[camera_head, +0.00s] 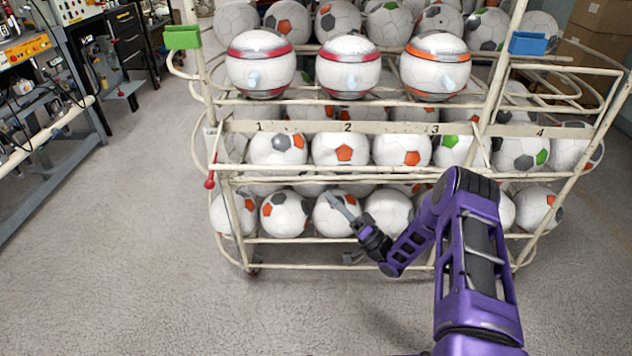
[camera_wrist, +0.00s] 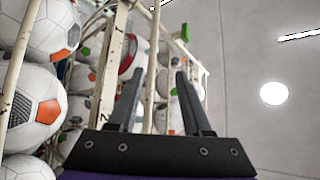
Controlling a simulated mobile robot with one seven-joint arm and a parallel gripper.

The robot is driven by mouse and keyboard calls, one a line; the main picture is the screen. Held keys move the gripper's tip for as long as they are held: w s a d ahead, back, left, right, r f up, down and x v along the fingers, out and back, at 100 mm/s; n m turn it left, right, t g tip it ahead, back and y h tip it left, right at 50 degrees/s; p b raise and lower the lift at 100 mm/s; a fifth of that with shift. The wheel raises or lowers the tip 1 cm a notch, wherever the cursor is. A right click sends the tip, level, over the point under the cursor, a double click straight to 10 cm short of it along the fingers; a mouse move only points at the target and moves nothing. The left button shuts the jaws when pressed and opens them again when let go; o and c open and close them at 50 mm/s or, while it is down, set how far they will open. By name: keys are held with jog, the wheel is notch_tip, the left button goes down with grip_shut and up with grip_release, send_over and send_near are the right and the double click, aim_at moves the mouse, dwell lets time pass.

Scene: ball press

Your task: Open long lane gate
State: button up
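A cream-painted ball rack (camera_head: 370,127) stands in front of me, its front rail numbered 1 to 4 over lanes of soccer balls. A red-knobbed lever (camera_head: 209,183) hangs at its left post. A long front bar (camera_head: 300,180) runs across below the numbered rail; I cannot tell which part is the long lane gate. My gripper (camera_head: 338,203) is in front of the lower ball row, below number 2. In the wrist view my gripper (camera_wrist: 158,85) has its two fingers apart with nothing visibly held. The rack's pale bars (camera_wrist: 112,65) show behind and left of the fingers.
Three red- or orange-banded balls (camera_head: 348,66) sit on the upper level. A green block (camera_head: 182,38) and a blue block (camera_head: 527,43) are on the posts. A workbench (camera_head: 60,130) stands at the left. The floor (camera_head: 120,250) between is clear.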

jog(key=shift+v, duration=2.15)
